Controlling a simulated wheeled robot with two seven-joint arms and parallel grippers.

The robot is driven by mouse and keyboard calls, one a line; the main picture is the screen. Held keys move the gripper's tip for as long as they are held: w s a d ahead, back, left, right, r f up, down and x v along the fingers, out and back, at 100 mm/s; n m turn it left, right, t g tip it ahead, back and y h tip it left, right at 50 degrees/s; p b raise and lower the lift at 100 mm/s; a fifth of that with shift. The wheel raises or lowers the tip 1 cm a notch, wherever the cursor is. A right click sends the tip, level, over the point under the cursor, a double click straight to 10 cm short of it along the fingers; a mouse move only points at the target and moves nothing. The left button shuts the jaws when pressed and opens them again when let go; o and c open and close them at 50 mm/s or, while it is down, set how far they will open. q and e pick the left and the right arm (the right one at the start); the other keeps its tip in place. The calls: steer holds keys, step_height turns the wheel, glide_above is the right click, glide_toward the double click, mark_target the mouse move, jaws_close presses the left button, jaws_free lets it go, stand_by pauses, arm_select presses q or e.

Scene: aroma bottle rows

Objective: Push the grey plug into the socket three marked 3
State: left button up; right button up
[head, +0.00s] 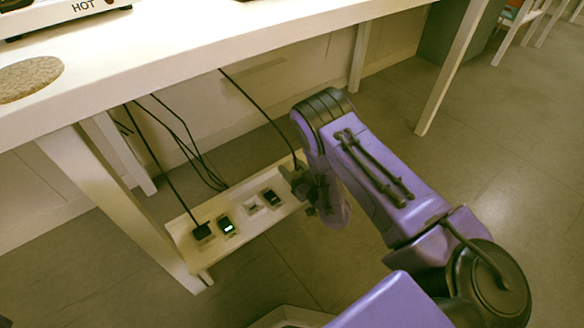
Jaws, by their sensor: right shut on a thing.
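A pale socket strip (217,251) lies on the floor under the table. An empty white socket (252,208) shows in it between darker units. The number marks are too small to read, so I cannot tell which is socket three. My right gripper (301,186) is at the strip's right end, shut on the grey plug, which is mostly hidden by the fingers. A black cable (262,112) runs down from the table to this gripper. I cannot tell whether the plug touches a socket. My left gripper is out of view.
A black plug (202,232) with a cable sits at the strip's left end. Beside it is a unit with a white light (227,226); another dark unit (271,198) is further right. A table leg (125,205) stands left; loose cables hang behind.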

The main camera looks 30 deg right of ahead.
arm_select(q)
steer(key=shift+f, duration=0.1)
arm_select(e)
steer(key=o, duration=1.2)
steer(key=shift+f, duration=0.1)
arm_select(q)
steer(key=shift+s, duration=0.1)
arm_select(e)
steer(key=shift+s, duration=0.1)
arm_select(q)
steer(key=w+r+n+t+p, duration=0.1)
steer(key=p, duration=0.1)
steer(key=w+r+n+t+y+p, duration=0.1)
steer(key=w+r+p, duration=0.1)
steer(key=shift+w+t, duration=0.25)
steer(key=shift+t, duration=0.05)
arm_select(e)
steer(key=s, duration=0.7)
steer(key=s+d, duration=0.1)
steer(key=s, duration=0.2)
steer(key=shift+s, duration=0.15)
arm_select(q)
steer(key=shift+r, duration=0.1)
